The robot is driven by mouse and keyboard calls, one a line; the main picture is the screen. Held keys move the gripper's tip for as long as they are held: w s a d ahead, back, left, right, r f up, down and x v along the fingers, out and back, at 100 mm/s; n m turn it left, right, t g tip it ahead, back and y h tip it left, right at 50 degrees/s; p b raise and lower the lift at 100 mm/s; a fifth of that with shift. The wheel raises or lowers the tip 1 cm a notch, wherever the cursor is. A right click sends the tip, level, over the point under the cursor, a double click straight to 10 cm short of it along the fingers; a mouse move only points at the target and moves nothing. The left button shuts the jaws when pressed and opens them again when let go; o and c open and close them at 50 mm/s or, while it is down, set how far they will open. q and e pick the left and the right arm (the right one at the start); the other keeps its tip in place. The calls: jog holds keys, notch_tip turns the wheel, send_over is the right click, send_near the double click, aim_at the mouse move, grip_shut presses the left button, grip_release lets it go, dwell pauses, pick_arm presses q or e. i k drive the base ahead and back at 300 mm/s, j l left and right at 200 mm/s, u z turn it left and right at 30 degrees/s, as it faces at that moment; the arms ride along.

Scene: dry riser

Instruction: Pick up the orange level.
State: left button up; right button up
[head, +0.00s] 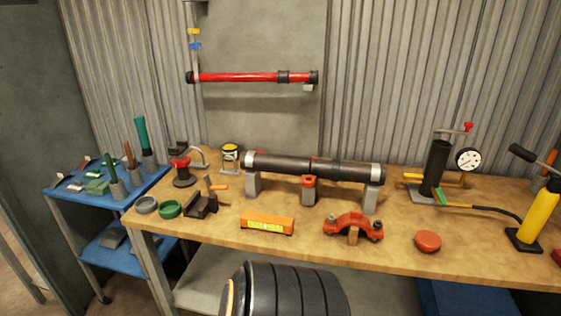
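The orange level (267,223) lies flat on the wooden workbench (290,243), near its front edge and left of the middle. It is a short orange bar with a yellow-green strip along its front face. Nothing covers it, and free wood surrounds it. Neither of my grippers shows in the head view, so I cannot see their place relative to the level.
A dark pipe (320,169) rests on grey supports behind the level. A red clamp (353,226) stands to its right, a dark vise-like block (200,206) to its left. A red cap (428,241) and yellow cylinder (540,215) are farther right. A blue cart (80,208) stands left.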

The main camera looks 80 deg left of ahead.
aim_at(285, 224)
jog(key=u, duration=2.8)
